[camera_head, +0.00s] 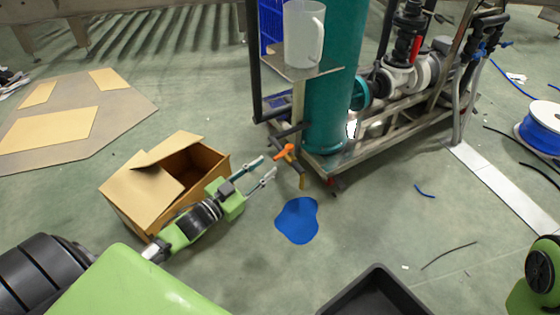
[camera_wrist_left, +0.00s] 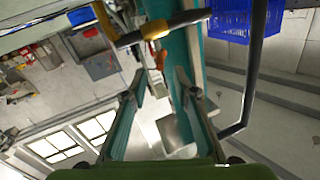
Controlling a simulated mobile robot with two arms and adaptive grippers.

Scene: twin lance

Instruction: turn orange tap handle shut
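The orange tap handle (camera_head: 284,152) sits on a small tap at the lower left of the teal column (camera_head: 330,90). A brass-coloured spout (camera_head: 302,180) hangs down beside it. My left gripper (camera_head: 267,167) is open and empty, with its fingertips just left of the handle, seemingly apart from it. In the left wrist view the open fingers of my left gripper (camera_wrist_left: 160,85) point toward the orange handle (camera_wrist_left: 160,58), which shows small between and beyond them. My right gripper is not in view.
A blue puddle (camera_head: 297,220) lies on the floor below the tap. An open cardboard box (camera_head: 140,190) stands beside my left arm. A white jug (camera_head: 303,35) stands on a shelf above the tap. A black tray (camera_head: 375,290) lies at the front.

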